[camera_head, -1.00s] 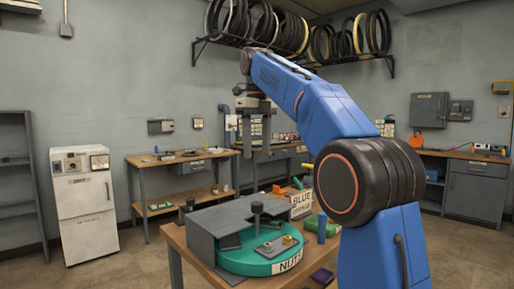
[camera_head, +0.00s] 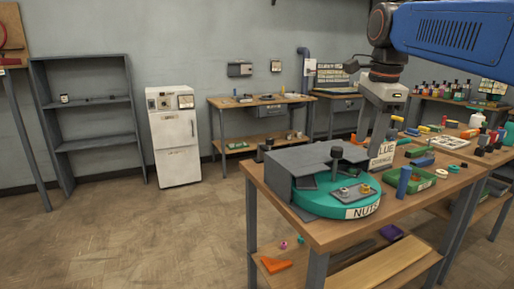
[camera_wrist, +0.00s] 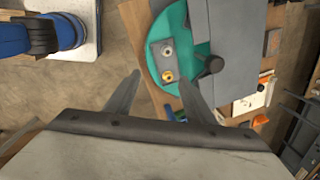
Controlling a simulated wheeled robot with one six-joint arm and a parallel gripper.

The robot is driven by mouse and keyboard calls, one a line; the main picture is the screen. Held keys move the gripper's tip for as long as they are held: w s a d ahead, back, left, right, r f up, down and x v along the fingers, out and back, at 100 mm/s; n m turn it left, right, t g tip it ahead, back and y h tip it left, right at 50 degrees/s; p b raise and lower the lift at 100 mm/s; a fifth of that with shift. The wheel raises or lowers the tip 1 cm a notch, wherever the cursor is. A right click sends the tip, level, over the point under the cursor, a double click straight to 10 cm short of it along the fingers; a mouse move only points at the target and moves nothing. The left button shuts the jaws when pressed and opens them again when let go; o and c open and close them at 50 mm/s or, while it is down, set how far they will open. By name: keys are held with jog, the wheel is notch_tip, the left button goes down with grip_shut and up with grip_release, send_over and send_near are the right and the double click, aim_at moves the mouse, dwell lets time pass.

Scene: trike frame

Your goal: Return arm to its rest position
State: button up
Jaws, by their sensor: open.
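My blue arm (camera_head: 455,30) enters the head view at the upper right. My gripper (camera_head: 376,138) hangs from it, pointing down over the far side of the wooden workbench. In the wrist view my gripper (camera_wrist: 160,88) has its two dark fingers spread apart, with nothing between them. The green round turntable labelled NUTS (camera_head: 310,203) stands on the bench, partly covered by a grey housing (camera_head: 290,160). In the wrist view the turntable (camera_wrist: 195,85) lies beyond the fingers, with a small plate and a yellow nut on it.
The workbench (camera_head: 325,236) also bears a blue cylinder (camera_head: 403,182), a green tray (camera_head: 420,180) and a sign partly reading BLUE (camera_head: 383,153). A white cabinet (camera_head: 175,140) and grey shelves (camera_head: 92,125) stand at the back left. The floor (camera_head: 150,235) at the left is clear.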

jog(key=s+d+f+n+t, duration=0.1)
jog(key=s+f+n, duration=0.8)
jog(key=f, duration=0.5)
jog(key=s+f+n+t, duration=0.1)
jog(key=s+f+n, duration=0.7)
jog(key=s+f, duration=0.4)
notch_tip(320, 180, down, 2)
jog(key=shift+s+d+f+n+t, duration=0.2)
jog(key=shift+s+d+n+t, duration=0.15)
jog(key=shift+n+t, duration=0.05)
